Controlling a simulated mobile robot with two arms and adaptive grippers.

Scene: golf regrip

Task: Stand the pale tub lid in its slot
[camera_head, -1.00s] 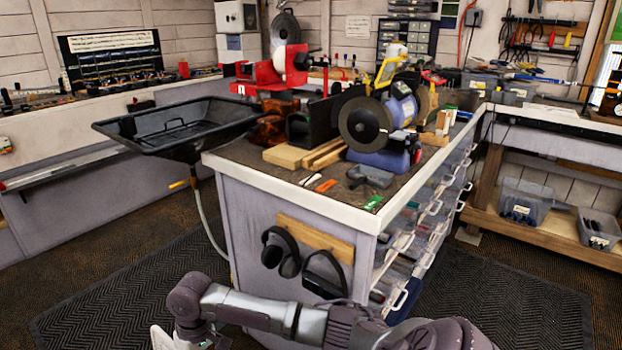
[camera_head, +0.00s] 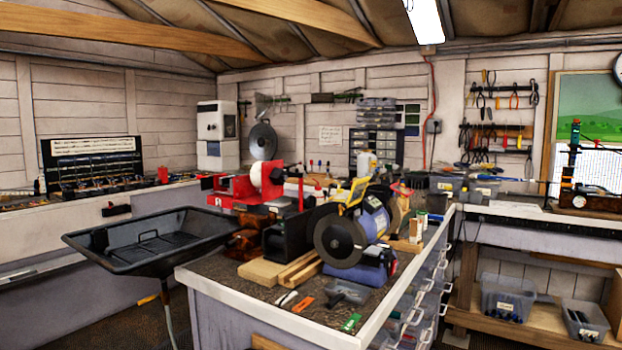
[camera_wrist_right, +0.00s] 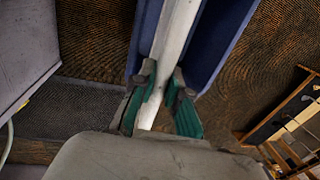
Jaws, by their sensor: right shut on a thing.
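In the right wrist view, my right gripper (camera_wrist_right: 162,78) with green finger pads is shut on a long pale piece. This looks like the pale tub lid (camera_wrist_right: 178,35), seen nearly edge-on, running up and away from the fingers. Blue surfaces (camera_wrist_right: 224,38) lie on both sides of it. I cannot tell whether the lid is between them in a slot or in front of them. No lid, slot or gripper can be made out in the head view. My left gripper is not in view.
In the head view, a workbench (camera_head: 245,315) carries a bench grinder (camera_head: 345,235) and wood blocks. A black tray (camera_head: 150,245) stands at its left. Clear bins (camera_head: 508,297) sit on a low shelf at right. The right wrist view shows patterned floor (camera_wrist_right: 95,40).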

